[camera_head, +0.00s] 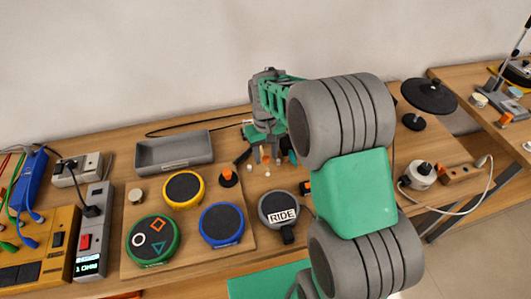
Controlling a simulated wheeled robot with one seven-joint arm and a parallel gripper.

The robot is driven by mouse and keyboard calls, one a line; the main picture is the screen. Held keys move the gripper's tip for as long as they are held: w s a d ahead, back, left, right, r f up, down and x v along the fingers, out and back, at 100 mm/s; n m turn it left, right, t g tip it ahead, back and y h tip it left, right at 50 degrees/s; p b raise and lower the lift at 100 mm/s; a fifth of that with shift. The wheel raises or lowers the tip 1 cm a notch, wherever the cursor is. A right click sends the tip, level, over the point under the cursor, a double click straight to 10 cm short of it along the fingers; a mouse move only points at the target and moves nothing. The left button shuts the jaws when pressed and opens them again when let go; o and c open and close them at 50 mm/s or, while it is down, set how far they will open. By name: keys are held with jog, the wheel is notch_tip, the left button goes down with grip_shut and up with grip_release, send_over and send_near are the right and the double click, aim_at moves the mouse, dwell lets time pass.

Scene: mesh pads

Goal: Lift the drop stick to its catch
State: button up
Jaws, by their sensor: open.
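My gripper (262,152) is at the far end of my green and grey arm, in the middle of the bench near the back wall. It points down over small dark, white and orange parts on the bench, and its jaws are open. No drop stick or catch can be made out for certain. A thin tilted rod (515,54) rises from a grey base (503,103) on the separate table at the far right, well away from my gripper. My arm hides much of the bench right of centre.
A board (170,253) holds yellow (184,189), blue (222,224) and green-rimmed (153,241) pads. A RIDE pad (283,211) lies right of them. A grey tray (174,152) is behind. A black disc (429,96) and white cable (466,212) are right.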

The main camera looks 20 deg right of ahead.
jog(key=shift+f, duration=0.2)
jog(key=shift+c, duration=0.5)
grip_shut()
dwell(0.8)
